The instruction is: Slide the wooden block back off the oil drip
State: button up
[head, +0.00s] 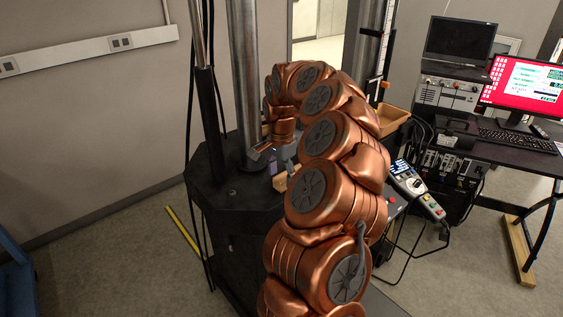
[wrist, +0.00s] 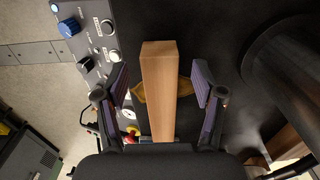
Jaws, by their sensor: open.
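The wooden block (wrist: 158,75) is a long, light-brown bar on the black machine base, running lengthwise up the middle of the wrist view. An amber-brown oil drip (wrist: 184,87) shows on both sides of the block, whose middle covers the rest. My gripper (wrist: 161,82) is open, with one purple-padded finger on each side of the block and a visible gap to each. In the head view my gripper (head: 281,165) points down over the base, and a small part of the block (head: 280,184) shows below it. My arm hides much of that area; the drip cannot be made out there.
A thick dark column (wrist: 290,75) stands to the right in the wrist view. A panel with knobs (wrist: 88,30) lies at upper left. In the head view, a steel column (head: 245,75) rises from the black base (head: 230,192), and a hand pendant (head: 415,187) sits right of my arm.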

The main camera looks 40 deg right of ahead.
jog(key=shift+f, duration=1.2)
jog(key=c, duration=1.2)
jog(key=o, duration=0.6)
jog(key=shift+w+p, duration=0.1)
jog(key=shift+p, duration=0.2)
jog(key=c, duration=0.3)
